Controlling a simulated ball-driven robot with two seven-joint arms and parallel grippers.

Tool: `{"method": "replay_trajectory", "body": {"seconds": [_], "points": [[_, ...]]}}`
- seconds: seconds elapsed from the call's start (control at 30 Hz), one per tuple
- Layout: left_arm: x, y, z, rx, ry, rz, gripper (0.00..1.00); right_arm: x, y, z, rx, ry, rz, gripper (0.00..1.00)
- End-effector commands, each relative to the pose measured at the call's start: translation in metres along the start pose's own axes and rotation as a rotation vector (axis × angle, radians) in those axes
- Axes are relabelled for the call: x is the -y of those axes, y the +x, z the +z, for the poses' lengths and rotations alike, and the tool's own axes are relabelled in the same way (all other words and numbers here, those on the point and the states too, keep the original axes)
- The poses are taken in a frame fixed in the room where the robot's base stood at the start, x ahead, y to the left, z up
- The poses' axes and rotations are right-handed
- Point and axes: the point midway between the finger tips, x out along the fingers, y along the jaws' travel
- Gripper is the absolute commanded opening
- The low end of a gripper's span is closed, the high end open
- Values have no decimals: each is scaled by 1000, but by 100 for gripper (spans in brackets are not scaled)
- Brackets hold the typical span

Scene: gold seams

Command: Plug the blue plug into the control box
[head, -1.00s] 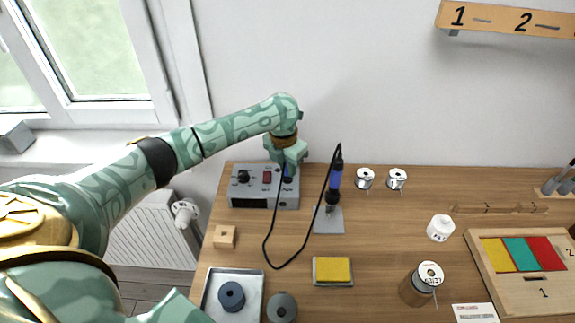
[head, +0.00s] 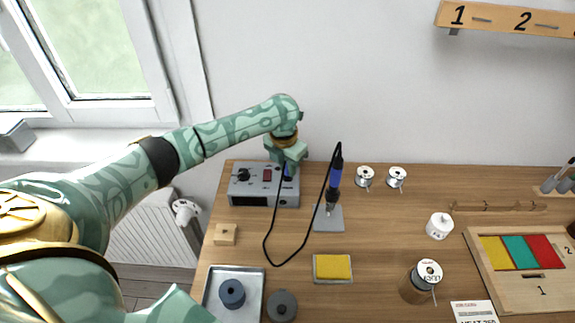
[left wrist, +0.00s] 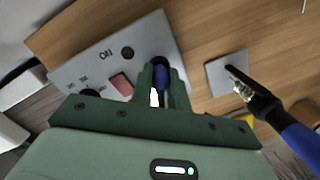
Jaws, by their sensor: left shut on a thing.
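The grey control box (head: 240,190) stands at the back left of the table, with a black knob, a red switch and a dark front window. My left gripper (head: 287,169) is over the box's right end. It is shut on the blue plug (left wrist: 161,76), which shows between the fingers in the left wrist view. The plug's tip is at a dark round spot on the box top; I cannot tell how deep it sits. A black cable (head: 265,243) loops from the plug to the blue-handled iron (head: 335,177) on its grey stand. My right gripper is not in view.
A yellow sponge (head: 332,267), a metal tray (head: 248,276) and a small wooden block (head: 225,235) lie in front. The table's middle is mostly clear.

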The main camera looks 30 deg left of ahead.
Motion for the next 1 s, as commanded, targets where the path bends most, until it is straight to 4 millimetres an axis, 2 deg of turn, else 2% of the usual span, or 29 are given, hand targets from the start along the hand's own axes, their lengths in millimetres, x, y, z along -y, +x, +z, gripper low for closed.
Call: {"method": "replay_trajectory", "body": {"seconds": [0.2, 0.23, 0.3, 0.33, 0.5, 0.53, 0.6, 1.0], "points": [[0, 1, 0, -1, 0, 0, 0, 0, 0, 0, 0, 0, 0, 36], [0, 1, 0, -1, 0, 0, 20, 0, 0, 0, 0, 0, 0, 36], [0, 1, 0, -1, 0, 0, 39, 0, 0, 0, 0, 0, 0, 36], [0, 1, 0, -1, 0, 0, 42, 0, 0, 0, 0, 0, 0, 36], [0, 0, 0, -1, 0, 0, 42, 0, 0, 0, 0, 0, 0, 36], [0, 0, 0, -1, 0, 0, 45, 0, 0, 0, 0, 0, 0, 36], [0, 0, 0, -1, 0, 0, 64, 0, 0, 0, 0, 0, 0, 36], [0, -5, 1, 1, 0, 0, 64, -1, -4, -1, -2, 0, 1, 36]]}}
